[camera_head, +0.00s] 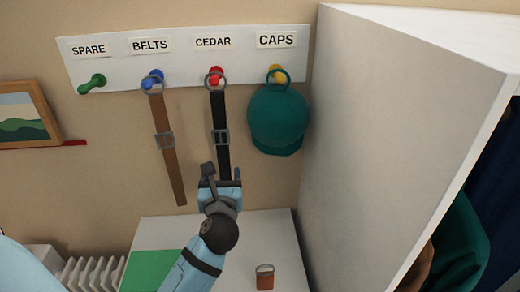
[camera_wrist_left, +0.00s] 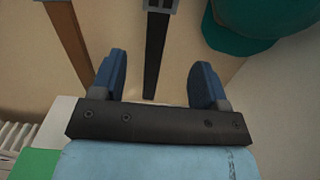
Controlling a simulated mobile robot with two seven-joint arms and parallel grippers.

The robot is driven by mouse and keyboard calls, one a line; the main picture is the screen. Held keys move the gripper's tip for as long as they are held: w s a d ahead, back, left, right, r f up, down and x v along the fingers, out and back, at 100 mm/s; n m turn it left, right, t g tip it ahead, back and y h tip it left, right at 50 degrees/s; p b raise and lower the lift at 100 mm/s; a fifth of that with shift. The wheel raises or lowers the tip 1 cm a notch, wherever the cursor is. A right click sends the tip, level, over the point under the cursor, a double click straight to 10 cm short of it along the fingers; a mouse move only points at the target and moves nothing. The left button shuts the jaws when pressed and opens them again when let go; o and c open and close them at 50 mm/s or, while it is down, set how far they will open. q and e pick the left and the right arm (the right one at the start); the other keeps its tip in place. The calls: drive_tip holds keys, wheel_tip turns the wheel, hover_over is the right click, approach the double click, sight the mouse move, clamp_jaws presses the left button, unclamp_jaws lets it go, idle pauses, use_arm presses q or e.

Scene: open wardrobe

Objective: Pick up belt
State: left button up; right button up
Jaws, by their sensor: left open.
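A brown belt (camera_head: 165,150) hangs by its ring from the blue peg (camera_head: 152,78) under the BELTS label. A black belt (camera_head: 220,120) hangs by its ring from the red peg (camera_head: 217,74) under the CEDAR label. My left gripper (camera_head: 220,175) is open at the lower end of the black belt and overlaps it in the head view. In the left wrist view, the black belt (camera_wrist_left: 154,50) hangs beyond the space between the two blue fingers, and nothing is between them. The brown belt (camera_wrist_left: 68,30) passes left of the fingers there. My right gripper is not in view.
A teal cap (camera_head: 278,120) hangs from the yellow peg under CAPS. The green peg (camera_head: 92,84) under SPARE is empty. A white wardrobe side (camera_head: 400,130) stands close on the right. A brown tag (camera_head: 265,278) with a ring is on the white surface below.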

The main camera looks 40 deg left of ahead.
sight(222, 148)
use_arm(q)
drive_tip(key=shift+n, duration=0.3)
drive_tip(key=p+x, duration=0.1)
drive_tip(key=x, duration=0.6)
drive_tip(key=shift+w+a+p, duration=0.15)
drive_tip(key=shift+a+p, duration=0.05)
drive_tip(key=shift+p, duration=0.15)
drive_tip(key=shift+w+a, duration=0.4)
drive_tip(key=shift+w+a+r, duration=0.1)
drive_tip(key=shift+w+a, duration=0.1)
drive_tip(key=shift+w, duration=0.05)
drive_tip(key=p+x, duration=0.1)
drive_tip(key=x, duration=0.2)
drive_tip(key=shift+w+a+p, duration=0.25)
drive_tip(key=shift+p, duration=0.05)
drive_tip(key=shift+w+a+f, duration=0.25)
drive_tip(key=shift+w+a, duration=0.05)
drive_tip(key=shift+w, duration=0.05)
drive_tip(key=c, duration=1)
drive_tip(key=shift+c, duration=0.5)
